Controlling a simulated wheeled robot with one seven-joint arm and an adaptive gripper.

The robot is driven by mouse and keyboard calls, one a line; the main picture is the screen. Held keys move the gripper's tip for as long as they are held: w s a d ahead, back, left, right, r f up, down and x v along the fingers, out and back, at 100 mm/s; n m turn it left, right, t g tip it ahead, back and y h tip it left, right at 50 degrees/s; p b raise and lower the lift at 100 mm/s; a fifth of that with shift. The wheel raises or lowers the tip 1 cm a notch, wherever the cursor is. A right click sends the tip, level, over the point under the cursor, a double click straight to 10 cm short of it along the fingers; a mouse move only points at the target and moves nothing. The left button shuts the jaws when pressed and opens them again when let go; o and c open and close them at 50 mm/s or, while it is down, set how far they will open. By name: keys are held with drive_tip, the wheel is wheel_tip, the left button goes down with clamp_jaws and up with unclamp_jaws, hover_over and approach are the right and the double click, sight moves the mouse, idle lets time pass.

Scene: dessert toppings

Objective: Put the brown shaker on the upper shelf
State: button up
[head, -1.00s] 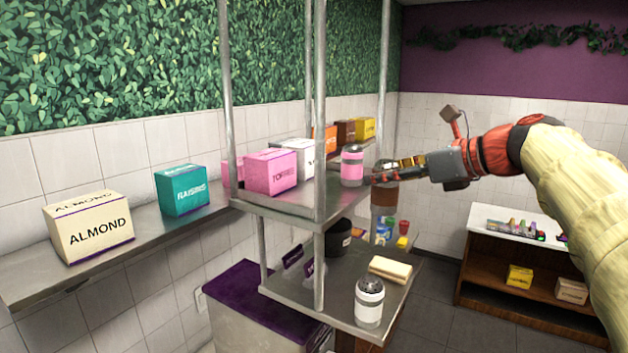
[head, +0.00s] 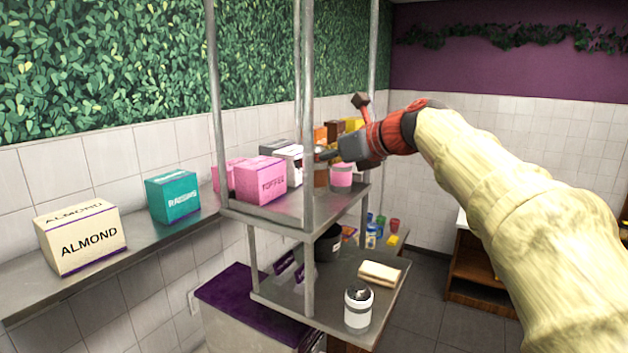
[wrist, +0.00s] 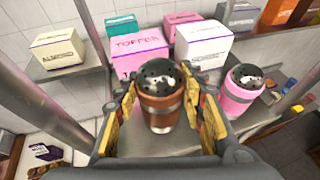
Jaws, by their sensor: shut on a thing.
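The brown shaker (wrist: 160,112) has a dark perforated dome lid and stands about upright between the yellow-lined fingers of my gripper (wrist: 158,92) in the wrist view. My gripper is shut on it. In the head view my gripper (head: 326,156) is over the upper shelf (head: 282,207), and a brown part of the shaker (head: 321,177) shows below it, left of the pink shaker (head: 341,180). Whether the shaker's base touches the shelf is hidden.
Pink toffee box (head: 261,181) and white box (wrist: 204,43) stand behind the held shaker. A metal post (head: 307,120) rises at the shelf's front. The lower shelf (head: 330,285) holds a white shaker (head: 357,308) and a pale block (head: 380,272). Bare shelf lies before the toffee box.

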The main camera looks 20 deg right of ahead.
sight(325, 175)
drive_tip(key=shift+f, duration=2.1)
drive_tip(key=shift+f, duration=0.15)
drive_tip(key=o, duration=1.2)
drive_tip(key=shift+o, duration=0.2)
drive_tip(key=shift+s+d+r, duration=0.15)
drive_tip(key=shift+r, duration=0.1)
drive_tip(key=b+v, duration=0.2)
drive_tip(key=v, duration=0.9)
drive_tip(key=shift+s+d, duration=0.15)
drive_tip(key=shift+s, duration=0.15)
